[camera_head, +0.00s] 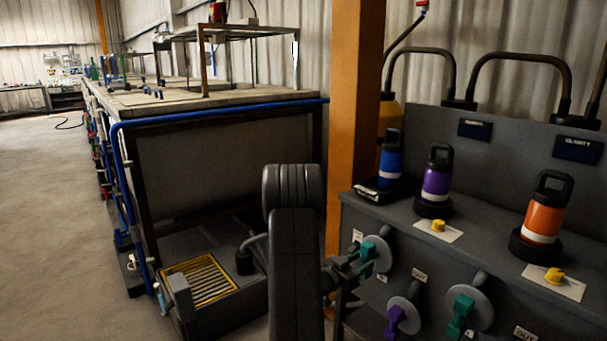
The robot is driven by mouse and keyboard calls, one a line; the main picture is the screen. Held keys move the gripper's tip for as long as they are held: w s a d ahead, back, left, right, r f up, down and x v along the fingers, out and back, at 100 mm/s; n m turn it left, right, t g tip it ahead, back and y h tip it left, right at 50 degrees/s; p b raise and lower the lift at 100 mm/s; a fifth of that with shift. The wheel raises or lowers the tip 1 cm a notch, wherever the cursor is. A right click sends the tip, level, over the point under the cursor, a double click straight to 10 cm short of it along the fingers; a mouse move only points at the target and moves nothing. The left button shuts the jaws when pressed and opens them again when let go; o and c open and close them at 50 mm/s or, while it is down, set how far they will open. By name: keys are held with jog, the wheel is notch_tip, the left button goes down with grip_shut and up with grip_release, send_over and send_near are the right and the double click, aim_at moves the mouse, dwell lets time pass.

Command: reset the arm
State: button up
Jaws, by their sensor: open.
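My arm rises in the lower middle of the camera_head view, its dark links hiding part of what lies behind. My gripper (352,264) shows in part to the right of the arm, small and dark, in front of the bench. It is open. Its fingertips are close to a teal valve handle (367,257) on a grey disc; I cannot tell whether they touch it. The wrist is mostly hidden behind my own arm link.
The grey bench (400,232) carries blue (391,158), purple (436,180) and orange (541,213) bottles and yellow knobs. More valve handles, purple (396,320) and teal (461,312), stick out below. An orange post (354,110) stands behind my gripper. The floor (50,220) at left is clear.

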aim_at(364, 260)
jog(key=x, duration=0.3)
jog(key=shift+w+d, duration=0.1)
jog(key=shift+b, duration=0.3)
